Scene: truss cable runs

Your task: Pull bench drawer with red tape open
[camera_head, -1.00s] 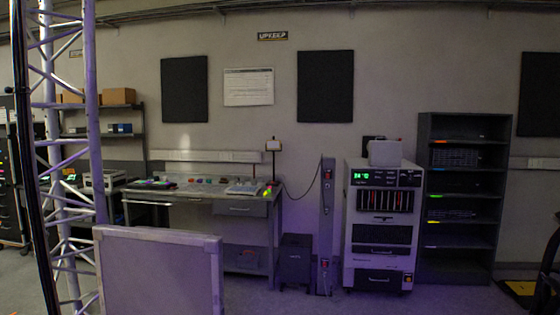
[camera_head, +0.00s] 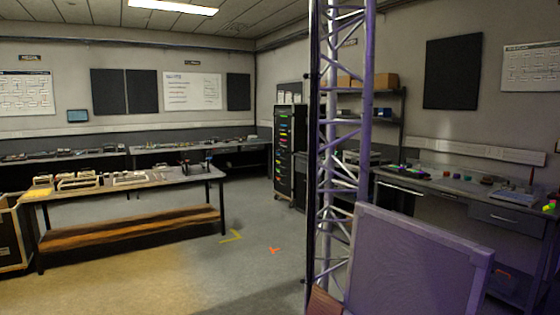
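The workbench (camera_head: 455,192) stands at the right, partly behind a grey panel. A grey drawer front with a pale handle (camera_head: 507,219) is under its top and looks shut; I see no red tape on it. A light handle strip (camera_head: 402,188) shows under the bench's left part. A small red item (camera_head: 503,272) shows low under the bench, too small to identify. No drawer marked with red tape can be made out. Neither of my grippers is in view.
A lilac truss column (camera_head: 345,130) and the framed grey panel (camera_head: 420,262) stand between me and the bench. A table with a wooden lower shelf (camera_head: 135,230) is at the left. A tall drawer cabinet (camera_head: 290,150) stands behind.

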